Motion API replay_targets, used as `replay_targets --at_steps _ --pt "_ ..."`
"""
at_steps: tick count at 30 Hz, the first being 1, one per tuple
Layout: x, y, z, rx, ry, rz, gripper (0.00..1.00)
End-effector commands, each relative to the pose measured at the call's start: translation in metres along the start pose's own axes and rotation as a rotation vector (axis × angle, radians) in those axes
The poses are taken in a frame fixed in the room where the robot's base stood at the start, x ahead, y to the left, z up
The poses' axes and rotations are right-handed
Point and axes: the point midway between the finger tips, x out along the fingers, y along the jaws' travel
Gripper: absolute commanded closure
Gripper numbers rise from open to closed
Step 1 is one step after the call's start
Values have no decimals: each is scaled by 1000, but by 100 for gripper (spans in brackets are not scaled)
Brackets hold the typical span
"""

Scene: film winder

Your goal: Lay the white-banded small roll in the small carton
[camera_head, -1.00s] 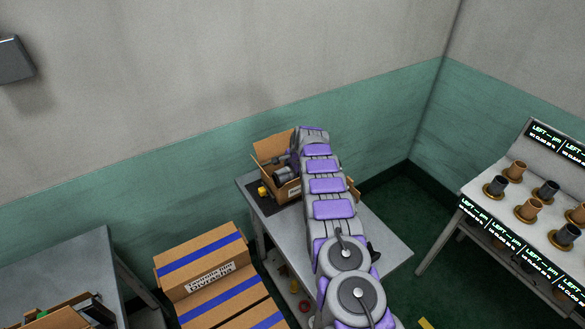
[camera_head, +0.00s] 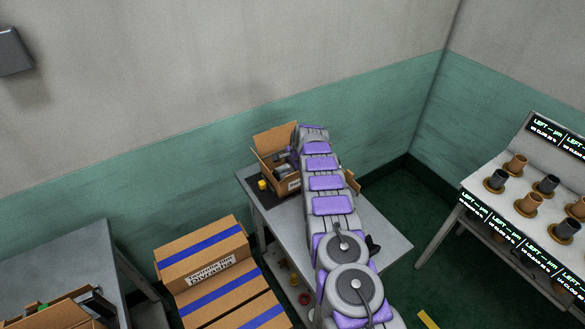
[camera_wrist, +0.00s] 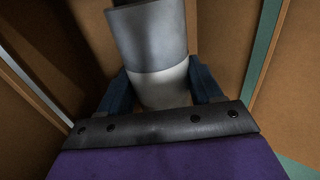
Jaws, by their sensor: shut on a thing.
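The small carton (camera_head: 282,187) stands open on the grey table, flaps up, partly behind my arm. My gripper (camera_wrist: 162,85) is down between the carton's brown walls. Its dark blue fingers are shut on the white-banded small roll (camera_wrist: 150,38), a grey cylinder whose pale band sits between them. The roll points away from my wrist, and its far end is cut off by the frame. In the head view my gripper (camera_head: 286,160) shows at the carton's opening, and the roll is hard to make out. I cannot tell whether the roll touches the carton floor.
The grey table (camera_head: 375,238) has free room right of my arm. A small yellow object (camera_head: 262,184) is beside the carton on a dark mat. Blue-striped boxes (camera_head: 205,258) are stacked at lower left. A sloped rack (camera_head: 505,212) with several spools stands at right.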

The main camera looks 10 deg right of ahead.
Motion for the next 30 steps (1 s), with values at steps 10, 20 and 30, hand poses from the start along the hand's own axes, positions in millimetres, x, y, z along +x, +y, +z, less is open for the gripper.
replay_targets --at_steps 10,20,30 --pt "6 2 0 0 0 -1 27" --pt "7 3 0 0 -1 2 6" --pt "9 3 0 1 -2 4 20"
